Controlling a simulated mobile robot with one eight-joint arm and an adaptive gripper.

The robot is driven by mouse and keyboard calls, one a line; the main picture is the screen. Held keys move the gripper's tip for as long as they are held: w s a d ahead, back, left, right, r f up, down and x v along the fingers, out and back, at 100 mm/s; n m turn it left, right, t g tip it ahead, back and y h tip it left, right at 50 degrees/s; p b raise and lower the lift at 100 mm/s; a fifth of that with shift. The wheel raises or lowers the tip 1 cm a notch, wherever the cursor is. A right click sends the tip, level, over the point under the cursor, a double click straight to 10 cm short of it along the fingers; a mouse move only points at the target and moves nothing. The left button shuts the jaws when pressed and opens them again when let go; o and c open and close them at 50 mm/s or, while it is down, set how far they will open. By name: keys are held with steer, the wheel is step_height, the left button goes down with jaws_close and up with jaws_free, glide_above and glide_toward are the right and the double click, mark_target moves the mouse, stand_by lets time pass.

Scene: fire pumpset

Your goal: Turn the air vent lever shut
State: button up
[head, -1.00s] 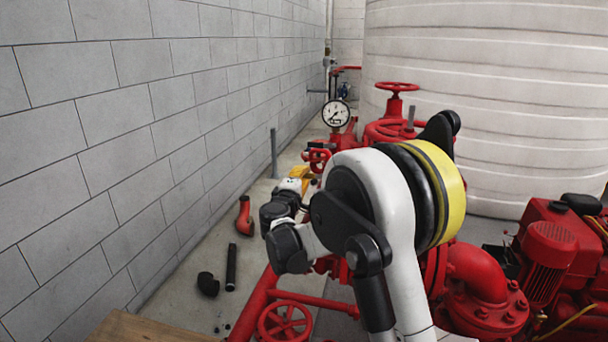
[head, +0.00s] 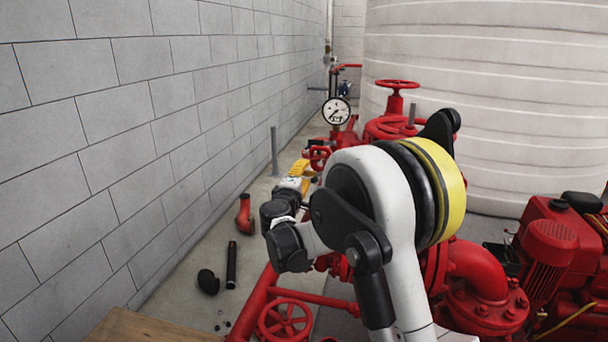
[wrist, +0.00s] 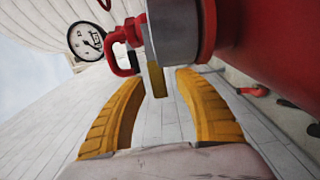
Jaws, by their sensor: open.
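A short flat yellow-brown bar (wrist: 157,80), which looks like the air vent lever, hangs below a grey metal collar in the wrist view. My gripper (wrist: 159,84) is open, with its two ribbed yellow fingers spread on either side of the bar. Gaps show between the bar and both fingers. I cannot tell whether the bar is at fingertip depth or beyond it. In the head view my gripper (head: 298,171) is small and partly hidden by my wrist, close to the red pipework. I cannot make out the lever there.
A pressure gauge (head: 336,112) stands just beyond my gripper. A red handwheel (head: 285,319) is nearer me, and a block wall (head: 130,140) runs along the left. Loose pipe pieces, including a black tube (head: 231,265), lie on the floor. A large white tank (head: 490,110) stands behind.

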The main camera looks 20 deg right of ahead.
steer(key=v, duration=1.2)
